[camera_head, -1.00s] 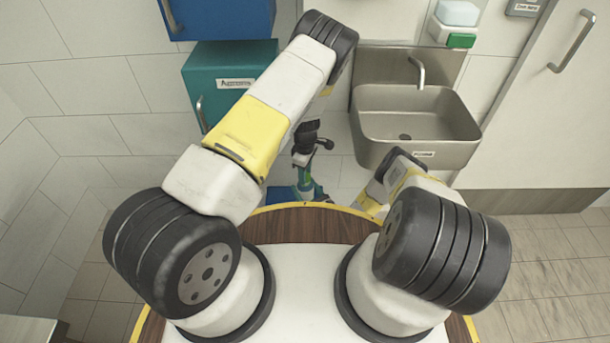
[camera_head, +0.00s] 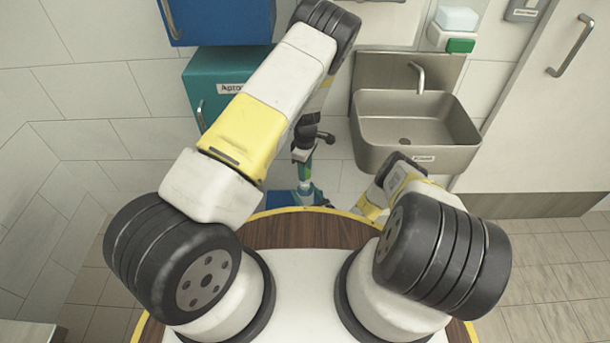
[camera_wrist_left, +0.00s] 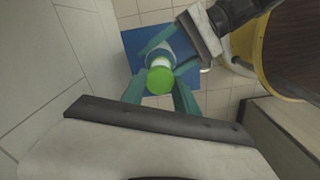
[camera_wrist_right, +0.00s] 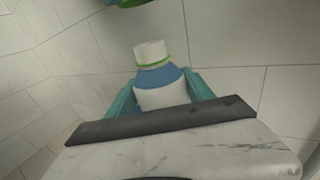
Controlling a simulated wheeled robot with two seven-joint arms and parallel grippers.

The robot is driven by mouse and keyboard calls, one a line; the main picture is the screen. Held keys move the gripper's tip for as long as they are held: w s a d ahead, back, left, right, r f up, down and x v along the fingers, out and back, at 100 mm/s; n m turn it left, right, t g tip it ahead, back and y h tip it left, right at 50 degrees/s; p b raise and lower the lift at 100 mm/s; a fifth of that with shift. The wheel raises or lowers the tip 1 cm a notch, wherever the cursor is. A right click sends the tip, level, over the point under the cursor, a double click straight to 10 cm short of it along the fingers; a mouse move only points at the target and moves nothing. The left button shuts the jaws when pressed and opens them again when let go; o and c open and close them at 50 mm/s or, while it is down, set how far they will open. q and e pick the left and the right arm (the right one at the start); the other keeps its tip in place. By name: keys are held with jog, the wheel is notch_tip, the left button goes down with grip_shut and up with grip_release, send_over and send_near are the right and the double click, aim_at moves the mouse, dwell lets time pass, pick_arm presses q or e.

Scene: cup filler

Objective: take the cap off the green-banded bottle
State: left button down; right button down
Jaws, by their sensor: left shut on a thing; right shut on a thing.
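The bottle (camera_wrist_right: 158,88) is white with a blue label and a thin green band below its white top. My right gripper (camera_wrist_right: 160,98) is shut around its body, one teal finger on each side, and it looks upright. My left gripper (camera_wrist_left: 160,88) is shut on the bright green cap (camera_wrist_left: 160,81). In the left wrist view the bottle (camera_wrist_left: 158,52) shows behind the cap. In the right wrist view the green cap (camera_wrist_right: 132,3) is cut off by the top edge, apart from and above the bottle. In the head view both are small, left gripper (camera_head: 302,157) above.
A blue surface (camera_wrist_left: 135,42) lies below the bottle. A steel sink (camera_head: 415,125) stands to the right, a teal cabinet (camera_head: 205,75) and a blue cabinet (camera_head: 220,20) at the back left.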

jog(key=shift+c, duration=1.5)
grip_release()
jog(key=shift+s, duration=0.1)
